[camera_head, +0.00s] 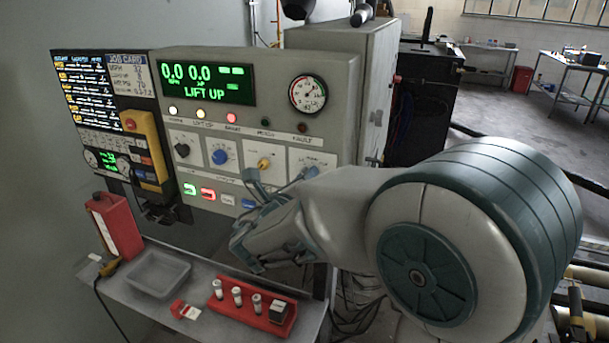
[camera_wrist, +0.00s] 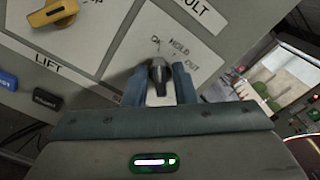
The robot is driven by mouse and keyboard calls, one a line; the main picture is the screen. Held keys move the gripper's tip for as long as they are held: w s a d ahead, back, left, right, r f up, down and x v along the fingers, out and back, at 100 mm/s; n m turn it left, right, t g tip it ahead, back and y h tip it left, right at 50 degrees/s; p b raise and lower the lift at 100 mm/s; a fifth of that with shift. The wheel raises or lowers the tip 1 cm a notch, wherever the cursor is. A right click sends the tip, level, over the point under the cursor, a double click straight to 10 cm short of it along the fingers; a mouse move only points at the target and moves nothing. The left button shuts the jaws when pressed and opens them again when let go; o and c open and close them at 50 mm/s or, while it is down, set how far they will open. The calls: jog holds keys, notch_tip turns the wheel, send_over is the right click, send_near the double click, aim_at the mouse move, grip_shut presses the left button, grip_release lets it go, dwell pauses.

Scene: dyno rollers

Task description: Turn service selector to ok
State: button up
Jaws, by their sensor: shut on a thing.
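The service selector is a small dark knob (camera_wrist: 158,72) on a white plate (camera_wrist: 178,30) marked with what reads as OK, HOLD and OUT. My gripper (camera_wrist: 158,88) has its two blue-grey fingers on either side of the knob, shut on it. In the wrist view the knob's tip points up, roughly towards the OK mark; its exact setting is hard to tell. In the head view my gripper (camera_head: 281,185) is at the lower right of the grey control panel (camera_head: 270,65), and the knob is mostly hidden there.
A yellow knob (camera_head: 264,163) and a blue knob (camera_head: 220,157) sit left of my gripper. Lit buttons (camera_head: 208,193) are below them.

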dwell(0.3)
jog(key=o, duration=0.7)
jog(key=b+v, duration=0.2)
jog(key=v, duration=1.2)
